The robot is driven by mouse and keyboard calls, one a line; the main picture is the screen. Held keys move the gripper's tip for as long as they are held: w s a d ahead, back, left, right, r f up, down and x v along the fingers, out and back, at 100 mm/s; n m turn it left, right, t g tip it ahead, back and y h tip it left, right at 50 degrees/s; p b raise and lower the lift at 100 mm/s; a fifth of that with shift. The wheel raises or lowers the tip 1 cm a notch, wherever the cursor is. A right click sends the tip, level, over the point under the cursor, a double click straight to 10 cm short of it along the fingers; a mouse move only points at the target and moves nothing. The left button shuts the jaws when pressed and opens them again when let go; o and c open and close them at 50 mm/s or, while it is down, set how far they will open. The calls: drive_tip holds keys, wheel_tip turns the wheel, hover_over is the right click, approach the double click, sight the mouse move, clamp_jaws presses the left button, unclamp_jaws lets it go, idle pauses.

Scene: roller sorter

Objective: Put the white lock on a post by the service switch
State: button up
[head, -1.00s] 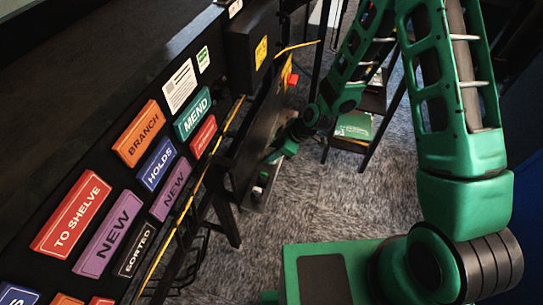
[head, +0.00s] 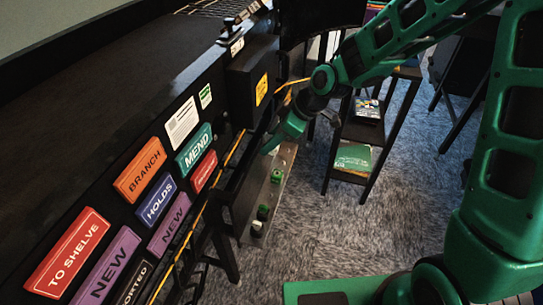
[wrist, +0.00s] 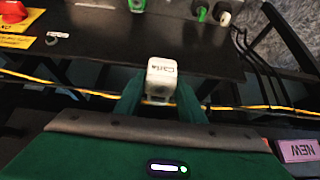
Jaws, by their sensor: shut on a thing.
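My gripper (wrist: 160,98) has its two green fingers closed on a white lock (wrist: 161,71) with dark lettering, in the middle of the wrist view. The lock is held at the near edge of a dark panel (wrist: 100,45); whether it touches the panel I cannot tell. The red service switch (wrist: 12,12) on a yellow plate is at the panel's upper left, away from the lock. A small grey ring-like part (wrist: 57,38), possibly a post, is beside it. In the head view my gripper (head: 270,148) is beside the sorter, and the held lock is hidden.
Green pieces (head: 276,177) and a white one (head: 257,228) sit along the panel in the head view. A yellow cord (wrist: 70,89) runs across behind the gripper. A dark shelf stand (head: 360,135) is to the right. Carpet lies open beyond.

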drive_tip(key=shift+r, duration=4.5)
